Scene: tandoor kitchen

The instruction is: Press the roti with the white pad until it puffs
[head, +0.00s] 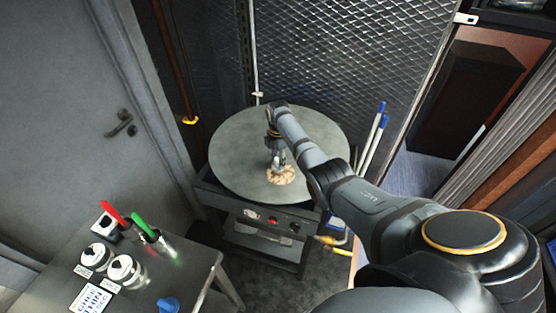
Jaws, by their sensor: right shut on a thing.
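The roti (283,178), pale with brown patches, lies on the round grey griddle (235,150), toward its front. My right arm reaches in from the lower right over the griddle. My right gripper (277,160) points down right at the roti and is shut on the white pad. The pad is small here and mostly hidden by the gripper, and I cannot tell whether it touches the roti. I cannot make out any puffing at this size. My left gripper is out of view.
A grey table (200,262) at lower left holds white-lidded jars (125,270), red- and green-handled tools (140,223) and a blue item (168,304). Blue-tipped white poles (372,140) stand right of the griddle. Mesh (340,60) closes the back.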

